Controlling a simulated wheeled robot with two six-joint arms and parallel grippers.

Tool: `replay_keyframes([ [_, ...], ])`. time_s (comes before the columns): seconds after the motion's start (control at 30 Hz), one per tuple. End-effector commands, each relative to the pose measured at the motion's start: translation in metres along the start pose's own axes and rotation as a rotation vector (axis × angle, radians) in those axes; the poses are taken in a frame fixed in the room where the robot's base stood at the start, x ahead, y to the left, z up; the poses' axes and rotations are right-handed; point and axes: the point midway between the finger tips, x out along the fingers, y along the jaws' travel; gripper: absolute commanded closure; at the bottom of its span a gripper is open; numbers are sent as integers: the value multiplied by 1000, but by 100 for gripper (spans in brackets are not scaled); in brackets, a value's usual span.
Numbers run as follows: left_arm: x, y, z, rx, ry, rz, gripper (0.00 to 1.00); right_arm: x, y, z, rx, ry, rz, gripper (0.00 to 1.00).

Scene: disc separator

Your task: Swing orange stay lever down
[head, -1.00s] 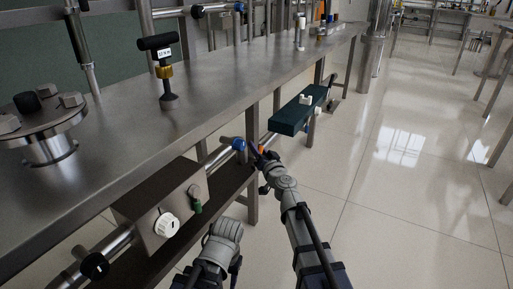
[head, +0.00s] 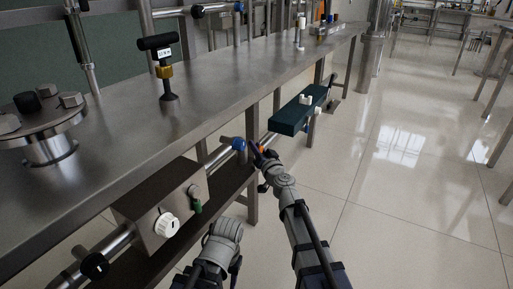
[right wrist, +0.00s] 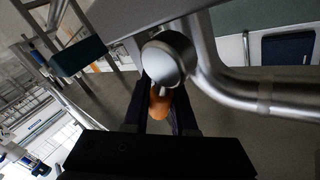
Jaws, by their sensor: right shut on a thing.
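The orange stay lever (head: 261,148) is a small piece at the end of my right arm in the head view, beside the bench leg. In the right wrist view the orange lever (right wrist: 160,103) lies between the two dark fingers of my right gripper (right wrist: 160,108), just below a rounded metal pipe end (right wrist: 168,58). My right gripper (head: 256,150) is shut on the lever. Part of the lever is hidden by the fingers and the pipe end. My left arm shows low in the head view, but its fingers do not show.
A steel bench (head: 220,85) runs along the left. Below it are a grey box with a white knob (head: 166,224), a pipe with a blue part (head: 238,144) and a dark teal block (head: 292,118). The tiled floor (head: 400,200) at right is clear.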

Motion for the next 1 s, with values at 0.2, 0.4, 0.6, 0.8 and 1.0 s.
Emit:
replay_keyframes([
  [0.2,-5,0,0,0,0,0,50,1,1,0,30,-23,9,100],
  [0.4,-12,-1,1,0,-1,0,50,3,4,2,87,-66,30,100],
  [0.6,-20,-2,1,0,-1,0,50,5,8,5,154,-115,57,100],
  [0.8,-29,-3,2,0,-2,0,50,8,13,9,242,-178,94,100],
  [1.0,-37,-4,2,0,-3,0,50,9,19,15,338,-248,133,100],
])
